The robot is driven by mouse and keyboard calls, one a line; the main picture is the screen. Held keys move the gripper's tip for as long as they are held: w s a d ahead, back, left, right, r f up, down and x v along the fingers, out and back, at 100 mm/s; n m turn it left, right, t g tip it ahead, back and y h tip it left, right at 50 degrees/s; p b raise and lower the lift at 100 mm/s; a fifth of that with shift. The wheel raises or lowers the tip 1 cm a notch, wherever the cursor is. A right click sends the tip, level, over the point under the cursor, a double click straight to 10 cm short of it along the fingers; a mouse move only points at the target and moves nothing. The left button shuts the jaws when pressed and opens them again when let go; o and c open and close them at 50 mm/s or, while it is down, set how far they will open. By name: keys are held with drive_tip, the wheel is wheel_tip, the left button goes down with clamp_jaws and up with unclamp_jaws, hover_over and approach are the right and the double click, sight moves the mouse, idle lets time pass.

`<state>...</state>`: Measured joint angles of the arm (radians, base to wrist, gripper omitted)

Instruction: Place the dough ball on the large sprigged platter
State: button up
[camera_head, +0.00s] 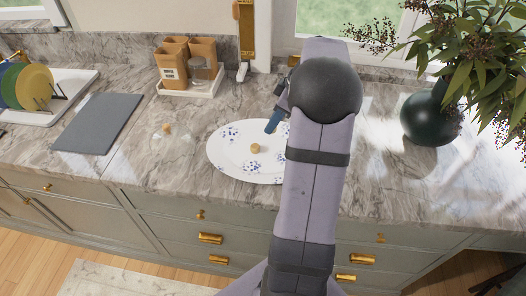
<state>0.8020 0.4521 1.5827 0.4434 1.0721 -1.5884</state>
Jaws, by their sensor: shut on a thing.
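The large sprigged platter (226,157) is a white oval with blue sprigs, lying on the marble counter. A small pale tan dough ball (255,148) shows over the middle of the platter. I cannot tell whether it touches the surface. My gripper (269,131) reaches down from the upper right over the platter, its blue end just above and right of the ball. It is shut on the dough ball, though the contact itself is not clear. My arm hides the platter's right edge.
A small brownish lump (166,128) lies on the counter left of the platter. A grey board (97,122) and a rack with coloured plates (35,87) are farther left. Wooden containers (174,57) stand in a white tray behind. A dark green vase (428,118) with foliage stands right.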

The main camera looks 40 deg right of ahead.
drive_tip(key=shift+f, duration=0.1)
drive_tip(key=p, duration=0.3)
hover_over(268, 151)
drive_tip(key=s, duration=0.2)
drive_tip(key=shift+w+d+f, duration=0.1)
drive_tip(key=shift+d+f, duration=0.1)
drive_tip(key=shift+f, duration=1.95)
drive_tip(key=shift+w+d+f, duration=0.1)
drive_tip(key=shift+d+f, duration=0.05)
drive_tip(key=shift+f, duration=2.65)
drive_tip(key=shift+f, duration=0.2)
drive_tip(key=o, duration=0.6)
drive_tip(key=shift+r, duration=0.1)
drive_tip(key=shift+o, duration=0.2)
drive_tip(key=shift+r, duration=0.15)
drive_tip(key=b+v, duration=0.4)
drive_tip(key=v, duration=0.8)
